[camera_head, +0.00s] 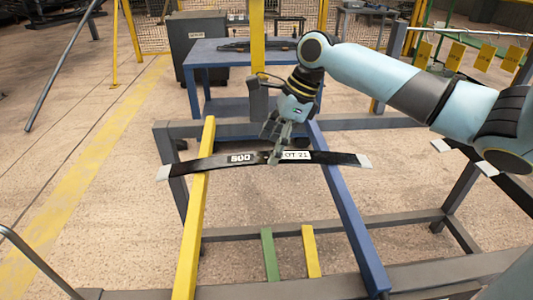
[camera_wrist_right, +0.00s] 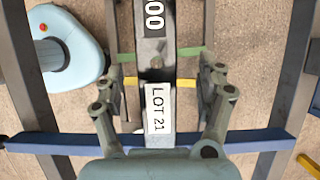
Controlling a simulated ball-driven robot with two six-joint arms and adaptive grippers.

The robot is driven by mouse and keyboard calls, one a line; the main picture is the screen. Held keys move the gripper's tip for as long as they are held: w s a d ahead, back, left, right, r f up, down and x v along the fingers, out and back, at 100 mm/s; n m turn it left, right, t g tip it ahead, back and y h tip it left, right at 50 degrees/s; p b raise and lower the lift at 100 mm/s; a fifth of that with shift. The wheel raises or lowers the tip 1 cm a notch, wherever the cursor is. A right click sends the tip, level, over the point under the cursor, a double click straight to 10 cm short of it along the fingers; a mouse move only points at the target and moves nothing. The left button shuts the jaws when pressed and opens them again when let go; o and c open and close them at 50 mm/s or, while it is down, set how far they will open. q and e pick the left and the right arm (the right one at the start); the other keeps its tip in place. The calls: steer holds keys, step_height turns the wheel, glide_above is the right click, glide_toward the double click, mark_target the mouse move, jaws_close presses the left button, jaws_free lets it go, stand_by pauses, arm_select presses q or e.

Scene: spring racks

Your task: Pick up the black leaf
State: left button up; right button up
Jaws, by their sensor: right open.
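The black leaf (camera_head: 215,162) is a long, slightly arched strip with pale ends and white labels reading "500" and "LOT 21". It lies across a yellow rail (camera_head: 196,205) and a blue rail (camera_head: 345,212) of the rack. My right gripper (camera_head: 275,150) is open at the middle of the leaf, near the two labels. In the right wrist view the leaf (camera_wrist_right: 152,48) runs between the two spread fingers, with a gap on each side. The gripper hides a little of the leaf in the head view. My left gripper is not in view.
A grey frame (camera_head: 330,222) carries the rails, with short green (camera_head: 270,253) and yellow (camera_head: 311,250) bars lower down. A blue table (camera_head: 230,57) with a dark item on top stands behind. Another dark strip with a pale end (camera_head: 486,168) shows at right.

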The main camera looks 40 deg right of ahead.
mark_target(266, 156)
steer(key=b+x, duration=0.1)
steer(key=x, duration=0.3)
steer(key=shift+s+a, duration=0.15)
steer(key=c, duration=1.3)
steer(key=shift+r, duration=0.1)
steer(key=shift+c, duration=0.6)
